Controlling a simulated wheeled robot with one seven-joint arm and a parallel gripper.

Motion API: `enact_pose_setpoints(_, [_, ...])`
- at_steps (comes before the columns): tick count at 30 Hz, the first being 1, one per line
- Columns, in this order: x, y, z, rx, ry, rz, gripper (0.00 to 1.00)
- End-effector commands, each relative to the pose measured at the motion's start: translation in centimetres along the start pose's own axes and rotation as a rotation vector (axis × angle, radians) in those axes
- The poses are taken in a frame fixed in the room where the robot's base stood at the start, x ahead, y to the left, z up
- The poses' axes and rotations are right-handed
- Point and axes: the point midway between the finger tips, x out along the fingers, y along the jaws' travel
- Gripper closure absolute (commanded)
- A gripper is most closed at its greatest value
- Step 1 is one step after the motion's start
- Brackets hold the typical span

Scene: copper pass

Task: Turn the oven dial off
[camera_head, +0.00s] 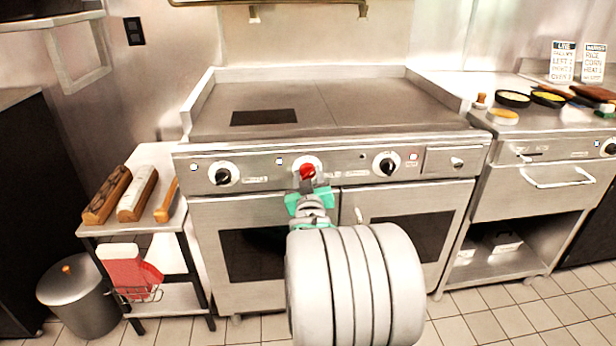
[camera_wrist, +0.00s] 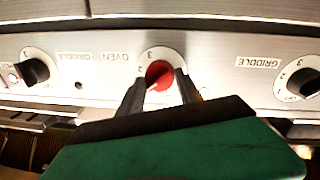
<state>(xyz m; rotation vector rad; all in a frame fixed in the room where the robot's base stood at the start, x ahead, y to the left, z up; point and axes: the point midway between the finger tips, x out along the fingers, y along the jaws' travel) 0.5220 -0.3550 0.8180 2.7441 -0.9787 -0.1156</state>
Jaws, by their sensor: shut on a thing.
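The oven dial (camera_head: 307,170) is a red knob on a white numbered disc, in the middle of the steel control panel. In the wrist view the red dial (camera_wrist: 160,74) sits beside the upside-down label "OVEN", with the numbers 2 and 3 visible on its disc. My gripper (camera_head: 308,184) reaches the panel from the front. In the wrist view its two dark fingers (camera_wrist: 161,84) are shut on the red dial, one on each side. A pale pointer line shows on the knob's face. The fingers and gripper body hide the lower part of the disc.
Black griddle dials (camera_head: 223,174) and (camera_head: 386,164) flank the oven dial. Below are the oven doors with a vertical handle (camera_head: 358,215). The tiled floor in front is clear.

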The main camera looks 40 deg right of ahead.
Motion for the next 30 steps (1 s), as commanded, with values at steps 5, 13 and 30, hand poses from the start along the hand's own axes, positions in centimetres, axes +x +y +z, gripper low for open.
enact_pose_setpoints(5, [-0.01, -0.13, 0.24, -0.05, 0.004, 0.0, 0.99])
enact_pose_setpoints(13, [0.0, -0.25, 0.46, -0.229, 0.02, 0.003, 0.99])
enact_pose_setpoints(30, [-0.02, -0.33, 0.71, -0.707, 0.058, 0.012, 0.99])
